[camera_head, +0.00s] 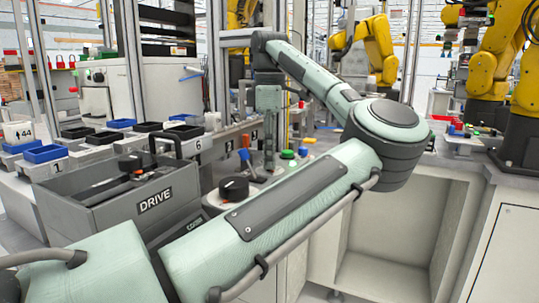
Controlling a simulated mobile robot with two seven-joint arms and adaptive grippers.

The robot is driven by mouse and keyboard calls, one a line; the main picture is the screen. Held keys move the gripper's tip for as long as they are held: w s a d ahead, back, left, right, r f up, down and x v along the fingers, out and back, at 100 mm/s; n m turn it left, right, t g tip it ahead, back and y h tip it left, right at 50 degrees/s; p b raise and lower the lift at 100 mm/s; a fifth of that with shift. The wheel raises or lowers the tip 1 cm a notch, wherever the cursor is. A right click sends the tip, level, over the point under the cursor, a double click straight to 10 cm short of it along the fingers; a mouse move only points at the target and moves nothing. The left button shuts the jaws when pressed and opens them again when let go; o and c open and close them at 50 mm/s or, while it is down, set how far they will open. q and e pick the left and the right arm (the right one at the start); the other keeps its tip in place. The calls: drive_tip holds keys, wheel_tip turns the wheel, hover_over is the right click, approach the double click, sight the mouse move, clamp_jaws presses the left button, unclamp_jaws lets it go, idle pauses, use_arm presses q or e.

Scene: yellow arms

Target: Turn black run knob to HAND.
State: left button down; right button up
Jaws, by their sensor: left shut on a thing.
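My left gripper (269,160) points straight down at a pale control panel (300,167) in the middle of the view. Its fingers are shut at the panel, seemingly on the black run knob, which is mostly hidden by the fingers. The knob's pointer and its HAND mark cannot be read from here. A green button (288,154) and more small coloured buttons sit just right of the fingertips. A large black round knob-like part (234,188) stands nearer, to the left of the fingers and apart from them. My right gripper is not in view.
A grey box marked DRIVE (155,200) stands at left with dark parts in it. A blue-handled thing (246,163) stands just left of my gripper. Blue and black bins (45,154) line the back left bench. Yellow robot arms (490,65) stand at back right.

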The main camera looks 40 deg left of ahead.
use_arm(q)
drive_tip(key=n, duration=0.2)
drive_tip(key=shift+n, duration=0.4)
drive_tip(key=n, duration=0.3)
drive_tip(key=shift+n, duration=0.3)
drive_tip(key=n, duration=0.2)
drive_tip(key=shift+r+n, duration=0.1)
drive_tip(key=shift+n, duration=0.3)
drive_tip(key=n, duration=0.4)
drive_tip(key=shift+p, duration=0.3)
drive_tip(key=shift+n, duration=1)
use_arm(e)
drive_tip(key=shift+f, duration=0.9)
use_arm(q)
drive_tip(key=shift+n, duration=0.3)
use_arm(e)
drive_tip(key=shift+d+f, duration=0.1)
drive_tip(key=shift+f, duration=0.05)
